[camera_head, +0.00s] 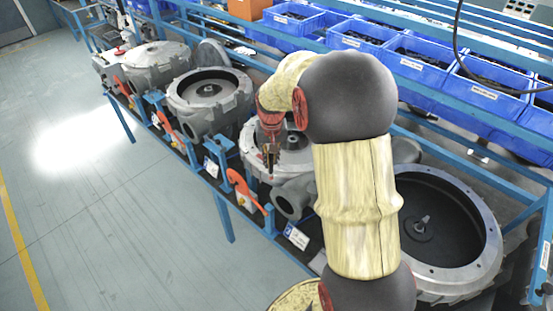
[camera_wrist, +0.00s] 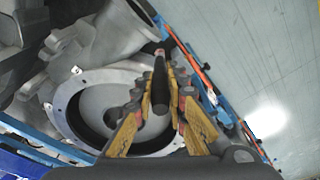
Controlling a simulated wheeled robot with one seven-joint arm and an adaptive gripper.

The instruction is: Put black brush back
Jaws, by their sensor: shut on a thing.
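The black brush (camera_wrist: 160,84) shows in the wrist view as a dark rod lying lengthwise between the fingers. My gripper (camera_wrist: 160,72) is shut on it. In the head view my gripper (camera_head: 270,148) points down over a light grey blower housing (camera_head: 250,155) in the middle of the row. The brush is too small and dark there to make out surely. In the wrist view the round opening of a housing (camera_wrist: 70,98) lies behind and below the fingers, and the brush appears above it.
More blower housings (camera_head: 208,88) stand along the blue-framed bench, with a large open one (camera_head: 470,220) at right. Orange handles (camera_head: 240,185) line its front edge. Blue bins (camera_head: 410,65) stand behind. The floor (camera_head: 110,210) at left is clear.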

